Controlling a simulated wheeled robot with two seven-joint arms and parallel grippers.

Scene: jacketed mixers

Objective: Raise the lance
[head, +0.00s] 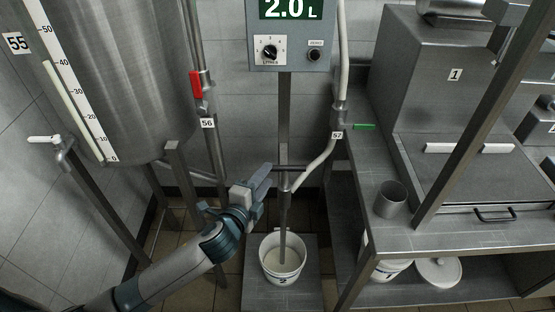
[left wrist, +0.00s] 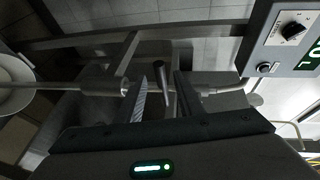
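The lance (head: 283,222) is a grey upright tube with its lower end in a white bucket (head: 266,268) of pale liquid. A dark crossbar handle (head: 290,168) sits at its top, where a pale hose joins. My left gripper (head: 266,176) is at the left end of this handle. In the left wrist view the handle (left wrist: 161,88) lies between the two fingers of my left gripper (left wrist: 160,98), with a gap visible on each side, so it looks open around the handle. The lance tube (left wrist: 98,87) and bucket (left wrist: 14,86) also show there. My right gripper is not in view.
A control box (head: 290,36) reading 2.0 L is on a post behind the lance. A steel tank (head: 130,80) with a scale and a red-handled valve (head: 196,84) stands left. A steel bench (head: 450,235) with a cup (head: 390,200) is right. The bucket stands on a low grey platform (head: 300,296).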

